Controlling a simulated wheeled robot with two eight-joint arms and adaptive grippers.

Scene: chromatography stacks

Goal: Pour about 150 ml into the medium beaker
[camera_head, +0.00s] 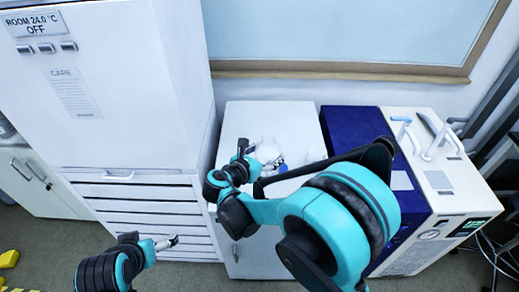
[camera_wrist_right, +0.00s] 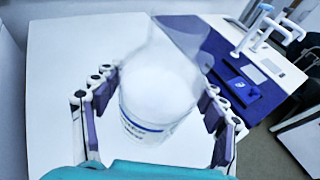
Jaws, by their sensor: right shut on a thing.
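My right gripper (camera_wrist_right: 160,105) is shut on a pale, translucent vessel (camera_wrist_right: 158,92) with blue print low on its side. Its fingers lie along both sides of the vessel, over a white top. A blurred clear shape rises behind the vessel, and I cannot tell whether it is part of it. In the head view the right gripper is largely hidden by its own arm, beside small clear glassware (camera_head: 268,153). I cannot tell which piece is the medium beaker, nor the liquid level. My left gripper (camera_head: 168,242) is low in front of the drawers, too small to judge its jaws.
The white cabinet top (camera_head: 240,115) is bare around the glassware. A blue and white instrument (camera_head: 352,122) with pale upright handles (camera_head: 440,137) stands to the right. A tall white cabinet (camera_head: 130,95) with drawers stands to the left. A wall and framed panel close off the back.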

